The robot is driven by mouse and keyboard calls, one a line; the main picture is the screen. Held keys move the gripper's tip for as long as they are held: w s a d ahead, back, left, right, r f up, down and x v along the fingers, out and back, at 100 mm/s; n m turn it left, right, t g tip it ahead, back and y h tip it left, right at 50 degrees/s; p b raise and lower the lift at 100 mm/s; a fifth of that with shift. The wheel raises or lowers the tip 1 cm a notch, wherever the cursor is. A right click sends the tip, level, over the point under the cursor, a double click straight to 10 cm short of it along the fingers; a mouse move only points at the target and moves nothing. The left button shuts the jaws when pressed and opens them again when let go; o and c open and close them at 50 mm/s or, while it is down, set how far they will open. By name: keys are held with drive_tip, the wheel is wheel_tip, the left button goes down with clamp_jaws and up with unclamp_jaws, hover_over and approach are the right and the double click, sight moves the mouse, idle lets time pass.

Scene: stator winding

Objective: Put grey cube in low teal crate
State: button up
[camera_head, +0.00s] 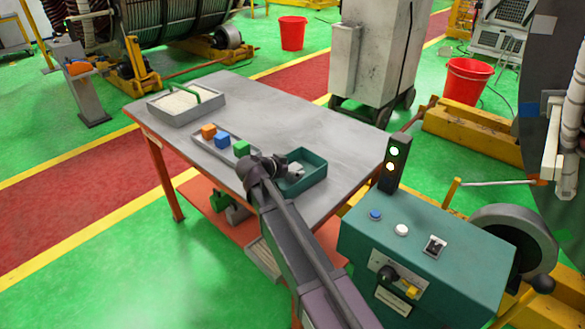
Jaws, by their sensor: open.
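The low teal crate (310,178) stands on the near right part of the grey table, open at the top. A small light grey block, which looks like the grey cube (296,168), shows inside the crate's outline. I cannot tell whether it rests on the crate floor. My gripper (282,164) is at the crate's left side, right beside the grey cube and open. My wrist and arm hide the crate's near left corner, and the fingertips are too small to make out clearly.
A grey tray (208,147) left of the crate holds an orange cube (208,131), a blue cube (222,140) and a green cube (241,148). A handled light box (160,111) stands at the far left. The table's (300,120) back right is clear. A teal control console (420,265) stands right.

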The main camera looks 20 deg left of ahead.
drive_tip(key=shift+r, duration=0.15)
drive_tip(key=shift+s+a+r+p, duration=0.1)
drive_tip(key=shift+s+r+p, duration=0.05)
drive_tip(key=shift+p, duration=0.15)
drive_tip(key=p+v, duration=0.5)
drive_tip(key=v, duration=0.5)
drive_tip(key=shift+s+a+r, duration=0.1)
drive_tip(key=shift+s+r, duration=0.05)
drive_tip(key=shift+s, duration=0.05)
drive_tip(key=shift+s+a+r, duration=0.15)
drive_tip(key=shift+s+a, duration=0.05)
drive_tip(key=shift+s, duration=0.2)
